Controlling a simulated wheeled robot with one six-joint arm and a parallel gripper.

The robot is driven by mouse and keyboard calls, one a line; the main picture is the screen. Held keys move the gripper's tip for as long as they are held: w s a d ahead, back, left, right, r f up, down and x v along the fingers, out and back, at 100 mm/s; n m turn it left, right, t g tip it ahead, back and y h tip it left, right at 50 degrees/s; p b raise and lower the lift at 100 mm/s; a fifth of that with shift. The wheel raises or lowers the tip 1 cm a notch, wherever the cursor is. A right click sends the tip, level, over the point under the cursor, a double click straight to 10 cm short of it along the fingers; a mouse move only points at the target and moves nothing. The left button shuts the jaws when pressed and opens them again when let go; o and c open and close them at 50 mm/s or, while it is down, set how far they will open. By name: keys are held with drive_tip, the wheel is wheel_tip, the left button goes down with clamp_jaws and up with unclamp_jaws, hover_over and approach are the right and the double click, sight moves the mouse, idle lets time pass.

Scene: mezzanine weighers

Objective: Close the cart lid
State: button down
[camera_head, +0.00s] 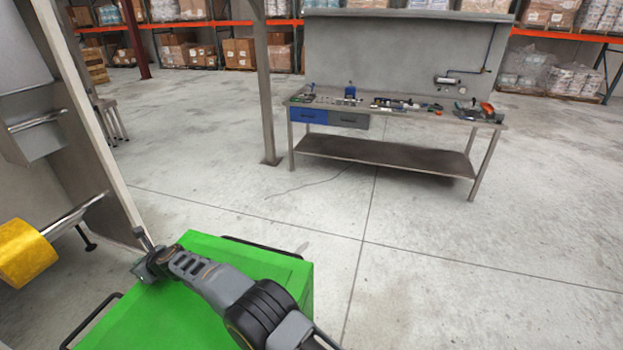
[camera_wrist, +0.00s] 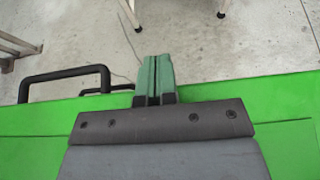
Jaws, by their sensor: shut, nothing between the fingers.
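The green cart (camera_head: 303,295) stands at the bottom of the head view, with black handles on its sides. Its green lid (camera_head: 222,246) looks flat on top; I cannot tell whether it sits fully down. In the wrist view the green surface (camera_wrist: 285,95) spans the frame, with a thin seam at right and a black handle (camera_wrist: 62,76) at left. My gripper (camera_head: 143,272) is over the cart's far left part, empty. In the wrist view its two green fingertips (camera_wrist: 155,62) are together, reaching past the green edge. Contact with the lid cannot be told. My arm hides part of the top.
A grey machine with a yellow roll (camera_head: 25,255) stands close at left. A steel post (camera_head: 264,90) and a workbench with tools (camera_head: 385,160) stand farther back. Open concrete floor (camera_head: 480,260) lies to the right. Shelves of boxes line the back.

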drive_tip(key=shift+a+f, duration=0.15)
drive_tip(key=shift+f, duration=0.55)
drive_tip(key=shift+s+f+h+p, duration=0.2)
drive_tip(key=shift+f+h+p, duration=0.15)
drive_tip(key=shift+f, duration=0.4)
drive_tip(key=shift+r, duration=0.1)
drive_tip(key=shift+w+r, duration=0.1)
drive_tip(key=shift+r, duration=0.25)
wheel_tip(320, 180, up, 15)
drive_tip(key=shift+w+f, duration=0.15)
